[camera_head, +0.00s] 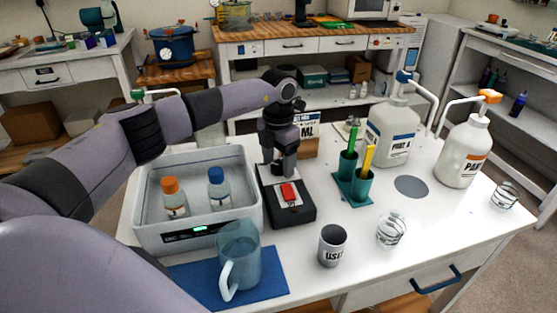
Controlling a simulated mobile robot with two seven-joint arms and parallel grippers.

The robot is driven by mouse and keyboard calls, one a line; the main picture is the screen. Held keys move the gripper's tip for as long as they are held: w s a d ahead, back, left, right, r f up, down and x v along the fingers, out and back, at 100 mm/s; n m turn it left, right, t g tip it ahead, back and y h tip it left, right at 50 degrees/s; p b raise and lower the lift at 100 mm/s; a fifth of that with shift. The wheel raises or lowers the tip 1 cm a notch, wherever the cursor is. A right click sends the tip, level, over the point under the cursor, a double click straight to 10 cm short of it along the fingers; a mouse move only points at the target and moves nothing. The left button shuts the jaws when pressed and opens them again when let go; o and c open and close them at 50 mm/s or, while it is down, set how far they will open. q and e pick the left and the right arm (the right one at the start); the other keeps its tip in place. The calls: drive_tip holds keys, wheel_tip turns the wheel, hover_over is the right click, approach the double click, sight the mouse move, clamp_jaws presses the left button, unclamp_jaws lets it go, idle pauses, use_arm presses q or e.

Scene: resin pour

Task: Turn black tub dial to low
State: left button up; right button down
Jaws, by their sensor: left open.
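A pale grey tub (144,226) stands at the left of the white table, with an orange-capped bottle (175,198) and a blue-capped bottle (217,188) in it. Its front has a dark panel with a lit green display (203,228). I cannot clearly make out a black dial on the tub. My left arm reaches in from the left, over the tub's far side. My left gripper (280,168) points down over the back of a black box (287,212) with a red switch, right of the tub. It is open; I cannot tell whether it touches the box. My right gripper is not in view.
A clear pitcher (240,262) on a blue mat (190,279) stands before the tub. A grey cup (332,246), a teal holder (352,186) with upright sticks and two pump jugs (393,135) (463,150) are to the right.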

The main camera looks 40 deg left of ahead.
sight(279, 165)
use_arm(q)
wheel_tip(279, 165, up, 7)
drive_tip(key=shift+r, duration=0.1)
idle(0.3)
idle(0.4)
